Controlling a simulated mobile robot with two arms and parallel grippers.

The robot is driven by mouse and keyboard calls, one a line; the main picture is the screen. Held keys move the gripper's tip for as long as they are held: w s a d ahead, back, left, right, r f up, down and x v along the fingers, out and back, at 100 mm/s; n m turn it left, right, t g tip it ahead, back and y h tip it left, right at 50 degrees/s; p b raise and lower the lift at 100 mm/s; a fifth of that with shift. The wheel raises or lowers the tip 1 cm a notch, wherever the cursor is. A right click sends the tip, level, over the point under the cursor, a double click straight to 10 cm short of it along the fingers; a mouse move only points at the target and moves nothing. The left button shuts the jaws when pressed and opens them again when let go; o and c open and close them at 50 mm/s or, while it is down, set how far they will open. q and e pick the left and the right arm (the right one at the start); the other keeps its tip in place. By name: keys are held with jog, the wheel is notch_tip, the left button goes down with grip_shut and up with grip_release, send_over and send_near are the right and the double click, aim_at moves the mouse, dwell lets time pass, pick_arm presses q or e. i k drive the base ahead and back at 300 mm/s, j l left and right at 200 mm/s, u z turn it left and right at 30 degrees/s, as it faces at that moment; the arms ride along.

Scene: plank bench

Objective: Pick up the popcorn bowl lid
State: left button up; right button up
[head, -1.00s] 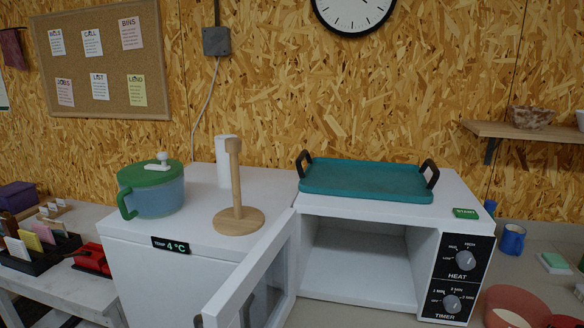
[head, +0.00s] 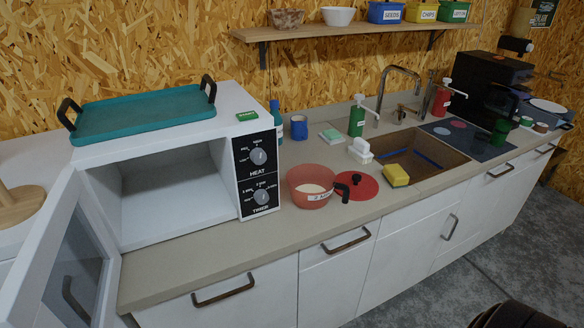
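The popcorn bowl (head: 312,199) is a translucent red bowl with a dark handle and a small white label. It stands open on the counter just right of the microwave, with pale contents inside. Its lid (head: 368,189) is a flat red disc with a black knob. The lid lies on the counter just right of the bowl, its left part behind the bowl's handle. Neither of my grippers shows clearly in the head view. A dark rounded shape is cut off at the bottom right edge, and I cannot tell what it is.
The microwave (head: 249,219) stands left with its door (head: 62,262) swung open and a teal tray (head: 150,114) on top. A yellow sponge (head: 396,175) and white brush (head: 361,150) sit right of the lid by the sink (head: 437,160). Front counter is clear.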

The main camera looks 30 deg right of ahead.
aim_at(363, 187)
jog(key=z, duration=1.2)
